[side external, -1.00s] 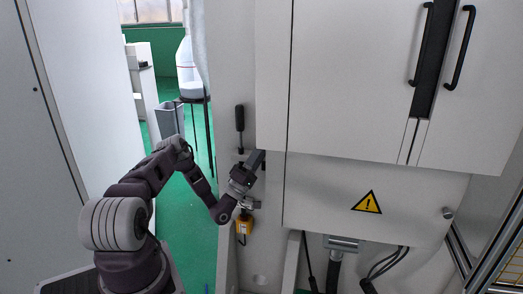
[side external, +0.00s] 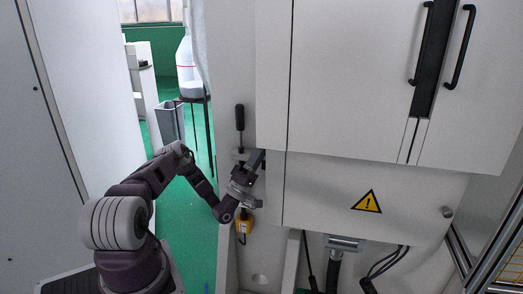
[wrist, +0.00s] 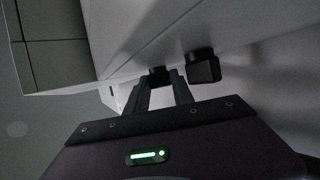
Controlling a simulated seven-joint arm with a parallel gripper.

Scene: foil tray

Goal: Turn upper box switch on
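A black upright lever-like handle (side external: 240,118) stands on the pale machine column in the side view. I take it to be the upper switch, but its on or off position is not clear. A yellow box (side external: 243,224) sits lower on the column, partly hidden by my wrist. My gripper (side external: 241,160) is just below the black handle, close to the column. In the wrist view the two fingers of my gripper (wrist: 163,84) stand apart with a gap. A small black block (wrist: 157,76) shows between and beyond their tips; contact cannot be told.
A second black knob (wrist: 203,66) is close right of the fingers in the wrist view. The large white cabinet (side external: 345,80) overhangs right of my gripper. A warning sign (side external: 367,202) marks the lower panel. Open green floor (side external: 195,250) lies left of the column.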

